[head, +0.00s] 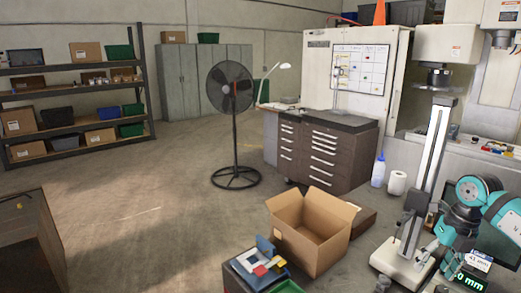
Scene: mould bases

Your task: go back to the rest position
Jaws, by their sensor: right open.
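My right arm comes in from the right edge in teal and grey. My right gripper (428,254) points down and left beside the foot of a tall measuring stand, with its jaws open. The gripper is small and partly lost against the stand and a dark display, so I cannot tell whether it touches either. No held object shows in it. My left gripper is not in view.
The tall measuring stand (425,170) rises close to my right arm. An open cardboard box (312,235) stands left of it. A white paper roll (396,183) and a blue-white bottle (378,170) are behind. A black fan (233,125) stands on open floor.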

